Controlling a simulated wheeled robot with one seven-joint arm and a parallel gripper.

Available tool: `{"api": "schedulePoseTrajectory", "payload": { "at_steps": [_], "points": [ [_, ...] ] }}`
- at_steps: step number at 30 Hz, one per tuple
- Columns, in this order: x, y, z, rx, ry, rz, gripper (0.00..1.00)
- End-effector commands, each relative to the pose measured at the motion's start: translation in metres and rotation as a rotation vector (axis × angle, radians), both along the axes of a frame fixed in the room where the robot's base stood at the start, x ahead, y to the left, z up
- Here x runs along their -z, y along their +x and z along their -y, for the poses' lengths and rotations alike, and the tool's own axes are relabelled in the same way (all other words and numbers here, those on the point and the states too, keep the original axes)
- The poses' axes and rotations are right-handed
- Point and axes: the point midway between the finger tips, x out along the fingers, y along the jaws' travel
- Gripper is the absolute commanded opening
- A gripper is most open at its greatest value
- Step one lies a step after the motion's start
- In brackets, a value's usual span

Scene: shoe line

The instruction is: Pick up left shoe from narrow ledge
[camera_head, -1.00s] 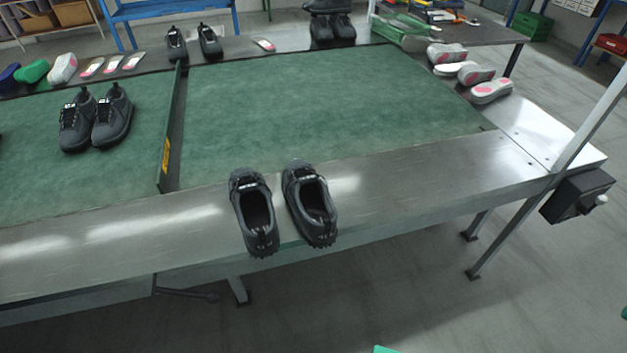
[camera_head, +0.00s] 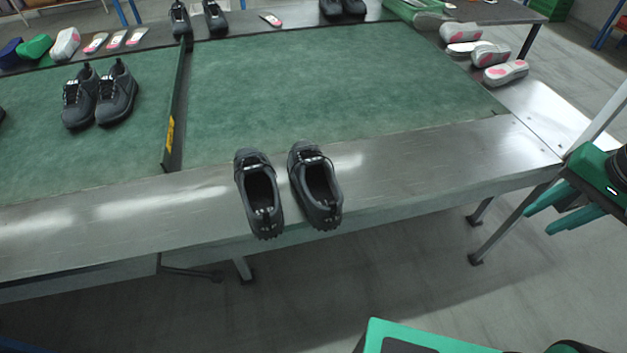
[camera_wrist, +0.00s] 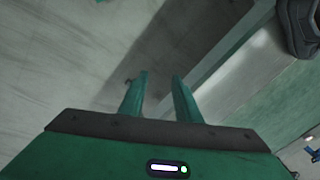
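The left shoe (camera_head: 260,192), dark grey and black with laces, stands on the narrow metal ledge (camera_head: 410,162) along the front of the line. Its heel is at the ledge's front edge and its toe points to the green belt. A matching shoe (camera_head: 316,185) stands just right of it. My gripper (camera_head: 538,222) is at the far right of the head view, away from both shoes, with its green fingers apart and empty. In the wrist view my gripper (camera_wrist: 160,78) points at floor beside the ledge. Part of a dark shoe (camera_wrist: 300,27) shows at the upper right; I cannot tell which one.
A divider (camera_head: 175,110) splits the green belt (camera_head: 320,90). Another pair of shoes (camera_head: 100,97) stands on its left part. A slanted metal post (camera_head: 600,120) rises near my gripper. Floor in front is clear.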

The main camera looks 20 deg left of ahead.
Motion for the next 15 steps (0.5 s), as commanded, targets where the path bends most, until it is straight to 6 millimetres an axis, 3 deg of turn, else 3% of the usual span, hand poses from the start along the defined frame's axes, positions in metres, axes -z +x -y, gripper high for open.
{"api": "schedulePoseTrajectory", "payload": {
  "at_steps": [3,6,12,15],
  "points": [
    [0.019,0.037,-0.070,-0.021,0.136,0.027,0.30],
    [0.029,0.056,-0.135,-0.013,0.281,0.029,0.30],
    [0.031,0.066,-0.261,0.053,0.603,-0.050,0.30],
    [0.025,0.063,-0.306,0.100,0.735,-0.111,0.30]
  ]
}}
